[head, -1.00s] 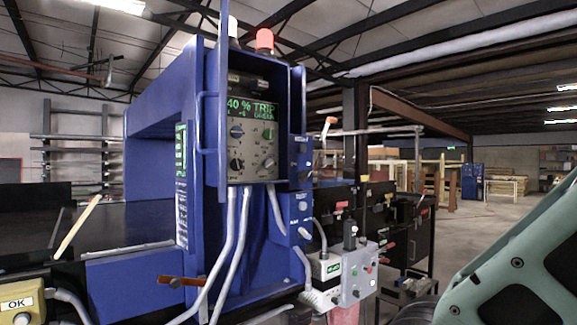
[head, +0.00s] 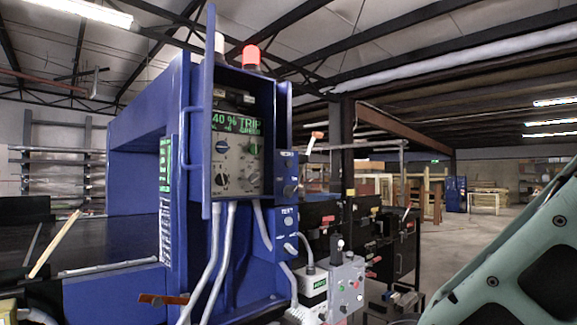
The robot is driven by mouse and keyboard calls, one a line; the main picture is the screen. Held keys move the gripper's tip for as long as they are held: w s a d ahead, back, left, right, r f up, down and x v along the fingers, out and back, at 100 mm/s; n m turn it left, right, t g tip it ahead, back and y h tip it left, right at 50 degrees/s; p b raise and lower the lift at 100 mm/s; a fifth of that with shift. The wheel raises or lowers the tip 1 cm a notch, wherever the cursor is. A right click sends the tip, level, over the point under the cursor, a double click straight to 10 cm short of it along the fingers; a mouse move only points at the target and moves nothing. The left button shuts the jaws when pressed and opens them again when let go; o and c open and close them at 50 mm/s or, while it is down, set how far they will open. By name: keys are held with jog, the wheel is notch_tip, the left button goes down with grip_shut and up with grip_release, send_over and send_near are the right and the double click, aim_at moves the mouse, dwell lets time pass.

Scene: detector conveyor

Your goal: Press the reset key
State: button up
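The blue detector cabinet (head: 217,110) stands left of the middle in the head view. Its open housing holds a grey control panel (head: 238,165) with several knobs and a green-lit display (head: 236,122) that reads 40 % and TRIP. Two small blue boxes sit on its right side: an upper one (head: 289,167) with a dark knob or switch and a lower one (head: 287,230) with a pale round button. Their labels are too small to read surely, so I cannot tell which control is the reset key. My gripper is out of view; only a pale green link of my arm shows at lower right.
A grey button box (head: 345,285) and a white-green unit (head: 311,290) stand low beside the cabinet. Grey cables hang below the panel. A red lamp (head: 251,57) tops the cabinet. A black tool rack (head: 388,240) stands behind. Open floor (head: 470,240) lies to the right.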

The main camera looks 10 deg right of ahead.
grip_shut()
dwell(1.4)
